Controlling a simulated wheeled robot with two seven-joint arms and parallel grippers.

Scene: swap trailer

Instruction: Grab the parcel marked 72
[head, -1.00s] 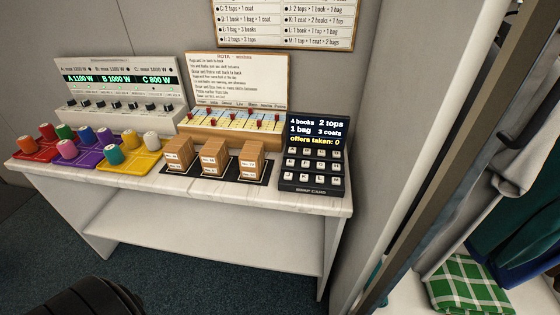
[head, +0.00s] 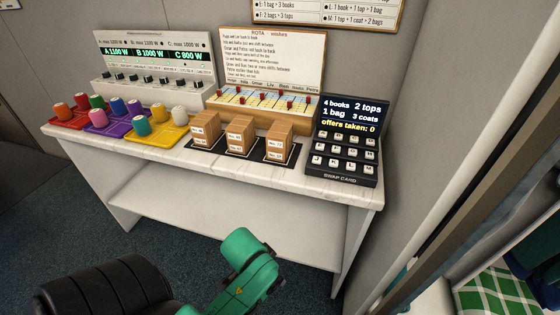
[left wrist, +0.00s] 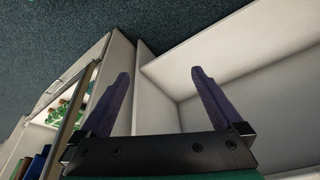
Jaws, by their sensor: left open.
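Three brown parcels stand in a row on dark mats on the white counter in the head view: a left one (head: 206,128), a middle one (head: 240,134) and a right one (head: 278,142). Each has small white labels on its front, too small to read, so I cannot tell which is marked 72. My left gripper (left wrist: 158,88) shows in the left wrist view, open and empty, with two purple fingers apart. It is low, by the white shelf unit. My right gripper is not in view.
The white counter (head: 345,192) also bears coloured trays of spools (head: 155,137), a power panel (head: 150,60), a rota board (head: 270,60) and a black keypad (head: 343,150). A lower shelf (head: 200,207) lies beneath. A post (head: 480,130) stands at right.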

